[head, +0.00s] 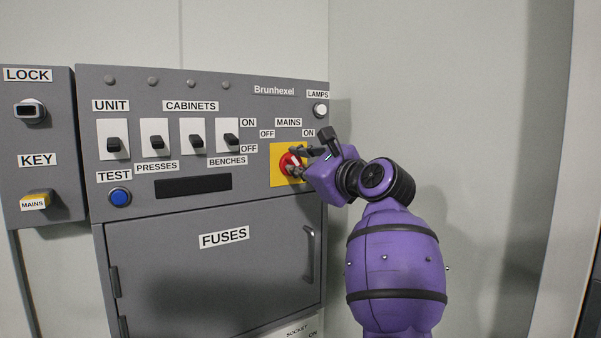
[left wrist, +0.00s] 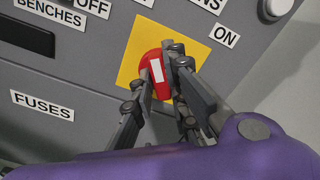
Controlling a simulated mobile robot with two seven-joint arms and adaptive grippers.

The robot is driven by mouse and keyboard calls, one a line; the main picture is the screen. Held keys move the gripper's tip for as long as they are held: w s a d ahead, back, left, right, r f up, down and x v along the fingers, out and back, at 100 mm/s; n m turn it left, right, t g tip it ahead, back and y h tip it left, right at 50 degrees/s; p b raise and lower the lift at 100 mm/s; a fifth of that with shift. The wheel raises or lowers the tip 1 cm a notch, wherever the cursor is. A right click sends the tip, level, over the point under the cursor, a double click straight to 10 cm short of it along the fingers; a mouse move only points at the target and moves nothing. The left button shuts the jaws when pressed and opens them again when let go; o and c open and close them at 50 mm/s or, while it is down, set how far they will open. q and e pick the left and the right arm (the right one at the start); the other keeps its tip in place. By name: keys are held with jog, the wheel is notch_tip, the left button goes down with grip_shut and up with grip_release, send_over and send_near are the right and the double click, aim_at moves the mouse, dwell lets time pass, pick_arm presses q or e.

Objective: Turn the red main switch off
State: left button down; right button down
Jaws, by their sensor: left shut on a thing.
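The red main switch (head: 285,162) is a round red knob with a white bar, on a yellow plate (head: 277,178) under the MAINS label. In the left wrist view, the switch (left wrist: 154,72) sits between my fingers, and the upper end of its white bar leans toward the top left. My left gripper (head: 299,163) is shut on the switch, one finger on each side; it also shows in the left wrist view (left wrist: 157,70). The fingers hide part of the knob. The OFF label (head: 267,133) is above left and the ON label (head: 308,133) above right. My right gripper is not in view.
Several black toggle switches (head: 157,141) stand left of the main switch. A blue TEST button (head: 119,196) and a dark display (head: 193,186) are below them. The fuse door (head: 190,270) has a handle (head: 309,253) beneath the switch. Bare wall (head: 450,80) lies to the right.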

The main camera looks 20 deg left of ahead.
pick_arm(q)
jog(key=shift+f+n+b, duration=0.15)
jog(key=shift+n+b, duration=0.2)
jog(key=shift+n, duration=0.45)
jog(key=c, duration=1.7)
grip_release()
jog(key=v, duration=1.2)
jog(key=shift+s, duration=0.1)
